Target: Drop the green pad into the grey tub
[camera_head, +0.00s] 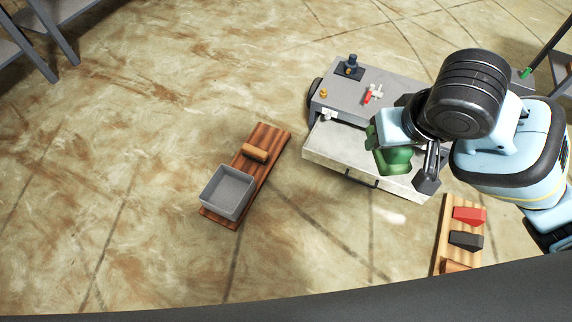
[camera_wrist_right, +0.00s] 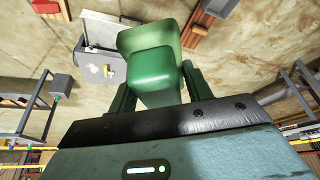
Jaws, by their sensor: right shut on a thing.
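The green pad (camera_head: 395,160) is a chunky block with a stepped shape. My right gripper (camera_head: 402,152) is shut on it and holds it over the pale front panel of the grey machine. In the right wrist view the pad (camera_wrist_right: 155,72) sits between the two fingers of my right gripper (camera_wrist_right: 158,88). The grey tub (camera_head: 228,192) is a square open box on the lower end of a slatted wooden board, left of the pad and apart from it. Its inside looks empty. My left gripper is out of view.
The wooden board (camera_head: 268,142) also carries a wooden cylinder (camera_head: 255,152). The grey machine (camera_head: 335,97) has small parts on top. A second board (camera_head: 442,232) with red (camera_head: 468,215) and black blocks (camera_head: 466,240) lies at lower right. Floor between tub and machine is clear.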

